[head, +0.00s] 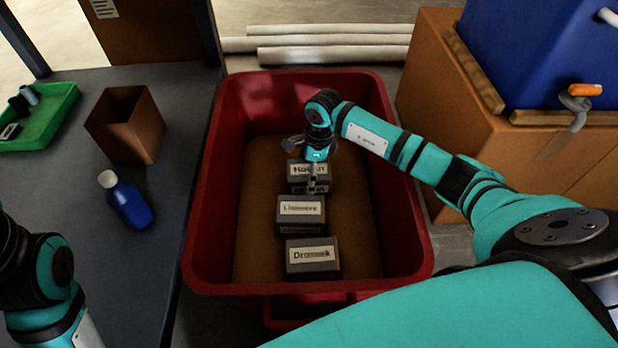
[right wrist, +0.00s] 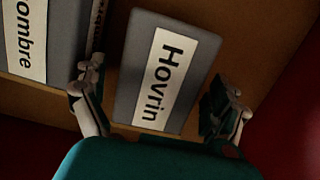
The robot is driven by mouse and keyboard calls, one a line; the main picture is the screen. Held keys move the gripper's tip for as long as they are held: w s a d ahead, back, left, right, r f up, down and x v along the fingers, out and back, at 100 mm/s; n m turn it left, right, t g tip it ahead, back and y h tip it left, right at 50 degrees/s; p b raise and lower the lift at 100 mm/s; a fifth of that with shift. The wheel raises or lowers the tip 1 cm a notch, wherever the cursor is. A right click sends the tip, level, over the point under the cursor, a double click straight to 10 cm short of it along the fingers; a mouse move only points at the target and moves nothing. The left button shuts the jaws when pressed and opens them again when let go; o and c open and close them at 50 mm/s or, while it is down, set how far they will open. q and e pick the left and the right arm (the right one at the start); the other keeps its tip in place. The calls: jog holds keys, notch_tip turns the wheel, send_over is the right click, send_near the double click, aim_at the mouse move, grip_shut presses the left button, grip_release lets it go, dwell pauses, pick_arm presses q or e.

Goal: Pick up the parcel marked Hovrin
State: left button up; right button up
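The parcel marked Hovrin (head: 296,170) is a grey box with a white label, the farthest of three in the red bin. In the right wrist view the Hovrin parcel (right wrist: 166,72) lies between the fingers, its label readable. My right gripper (head: 314,186) reaches down over it and partly covers it in the head view. In the right wrist view the right gripper (right wrist: 158,112) is open, with a finger on either side of the parcel and a visible gap to the right finger. My left arm shows at the lower left; its gripper is out of view.
The red bin (head: 206,230) has raised walls around the parcels. The Lilleombre parcel (head: 300,226) and a nearer parcel (head: 312,270) stand in a row towards me. Left is a table (head: 80,190) with a blue bottle (head: 130,205), brown box (head: 130,140) and green tray (head: 62,108).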

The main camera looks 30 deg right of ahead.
jog(key=c, duration=1.3)
jog(key=shift+c, duration=0.2)
jog(key=shift+r, duration=0.15)
